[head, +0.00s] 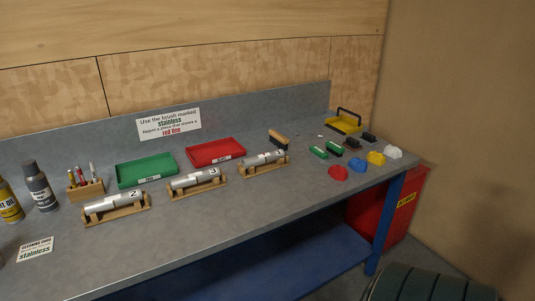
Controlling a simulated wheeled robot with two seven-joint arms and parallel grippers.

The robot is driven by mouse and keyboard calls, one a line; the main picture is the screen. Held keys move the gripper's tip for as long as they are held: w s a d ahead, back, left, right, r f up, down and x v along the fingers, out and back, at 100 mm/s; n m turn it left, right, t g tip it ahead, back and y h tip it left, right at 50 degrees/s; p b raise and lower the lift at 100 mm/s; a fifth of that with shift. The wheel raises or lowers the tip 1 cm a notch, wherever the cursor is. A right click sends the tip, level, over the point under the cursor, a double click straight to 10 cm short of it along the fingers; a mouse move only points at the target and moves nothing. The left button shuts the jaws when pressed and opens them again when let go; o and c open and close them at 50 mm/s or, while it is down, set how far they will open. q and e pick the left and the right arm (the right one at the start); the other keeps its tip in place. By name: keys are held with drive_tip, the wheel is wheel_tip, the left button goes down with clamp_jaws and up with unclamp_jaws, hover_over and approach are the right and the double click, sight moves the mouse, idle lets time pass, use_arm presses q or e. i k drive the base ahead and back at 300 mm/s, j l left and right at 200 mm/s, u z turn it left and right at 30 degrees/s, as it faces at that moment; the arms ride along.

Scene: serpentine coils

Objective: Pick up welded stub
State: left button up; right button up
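Three silver welded stubs lie on wooden cradles along the grey bench. The left stub (112,201) carries a label that reads 2. The middle stub (190,179) carries a label that reads 3. The right stub (260,159) has a label too small to read surely. Each stub rests lengthwise in its own wooden cradle; the left cradle (118,216), middle cradle (197,192) and right cradle (264,171) stand apart from each other. Neither of my grippers is in view.
A green tray (146,170) and a red tray (215,152) lie behind the stubs. A wooden brush holder (87,190) and bottles (40,186) stand left. Brushes and coloured lumps (338,173) crowd the right end. The bench front (190,235) is clear.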

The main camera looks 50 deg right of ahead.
sight(262, 159)
drive_tip(key=z, duration=1.6)
